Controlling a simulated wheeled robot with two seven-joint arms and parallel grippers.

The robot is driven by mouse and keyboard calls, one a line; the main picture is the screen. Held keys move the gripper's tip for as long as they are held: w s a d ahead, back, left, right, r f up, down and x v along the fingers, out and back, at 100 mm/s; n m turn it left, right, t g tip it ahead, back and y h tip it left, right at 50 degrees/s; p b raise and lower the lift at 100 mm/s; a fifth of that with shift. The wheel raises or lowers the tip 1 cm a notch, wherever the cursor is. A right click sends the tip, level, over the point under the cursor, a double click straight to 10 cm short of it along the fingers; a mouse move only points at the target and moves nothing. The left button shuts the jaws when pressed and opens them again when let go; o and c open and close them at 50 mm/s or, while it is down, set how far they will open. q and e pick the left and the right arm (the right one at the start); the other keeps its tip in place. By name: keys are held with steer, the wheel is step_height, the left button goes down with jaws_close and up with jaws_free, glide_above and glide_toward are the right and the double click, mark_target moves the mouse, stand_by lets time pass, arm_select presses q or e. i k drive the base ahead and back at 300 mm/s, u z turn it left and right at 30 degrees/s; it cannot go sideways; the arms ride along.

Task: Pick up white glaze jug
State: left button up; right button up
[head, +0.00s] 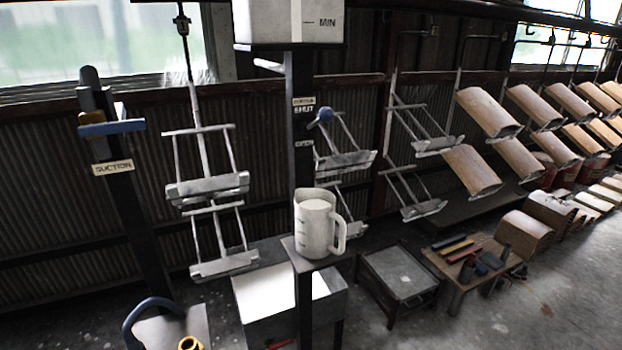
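The white glaze jug (314,224) stands upright on a small dark stand (288,244) near the middle of the head view. It has an open top, small marks on its left side and a handle on its right side. Nothing touches it except the stand beneath. Neither my left nor my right gripper shows in the view.
A dark post rises behind the jug to a white tank (290,22) marked MIN. Hanger racks (207,187) hang left and right of it. A low table (470,256) with tools and a stool (398,272) stand to the right. A post labelled SUCTION (113,167) stands left.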

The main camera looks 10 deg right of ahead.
mark_target(316, 216)
steer(key=z, duration=2.85)
steer(key=k, duration=1.95)
steer(key=u, duration=2.15)
steer(key=i, duration=1)
steer(key=z, duration=0.05)
